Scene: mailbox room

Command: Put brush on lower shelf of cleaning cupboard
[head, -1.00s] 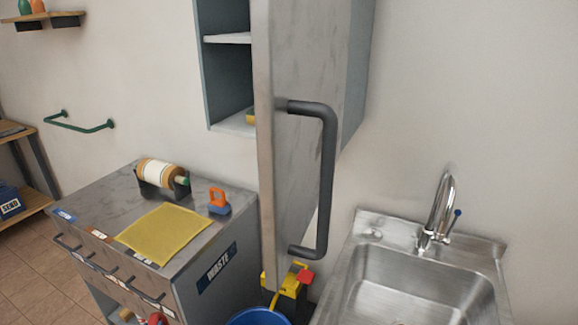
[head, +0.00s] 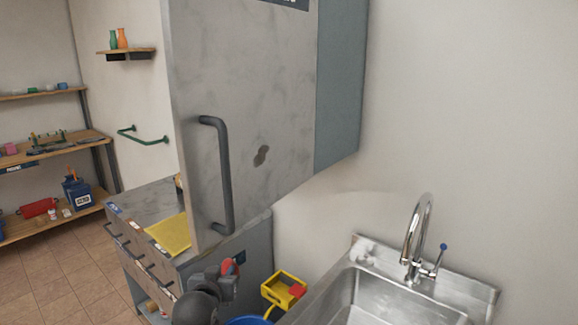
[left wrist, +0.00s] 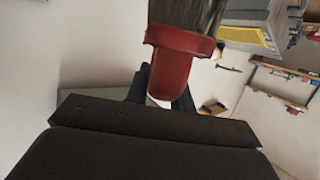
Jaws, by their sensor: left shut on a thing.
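The brush shows in the left wrist view with a red body (left wrist: 172,62) and dark bristles at the top edge. My left gripper (head: 226,278) is shut on it; the brush's red part (head: 227,265) shows small in the head view, below the cupboard door. The cleaning cupboard's blue-grey side (head: 342,85) hangs on the wall. Its grey door (head: 270,110), with a dark bar handle (head: 222,175), covers the interior, so the lower shelf is hidden. My right gripper is out of view.
A grey drawer unit (head: 150,200) with a yellow cloth (head: 170,234) stands below left. A yellow tray (head: 284,287) and blue bucket (head: 249,321) are low in front. A steel sink (head: 375,297) is at the right. Tiled floor (head: 75,275) is clear at left.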

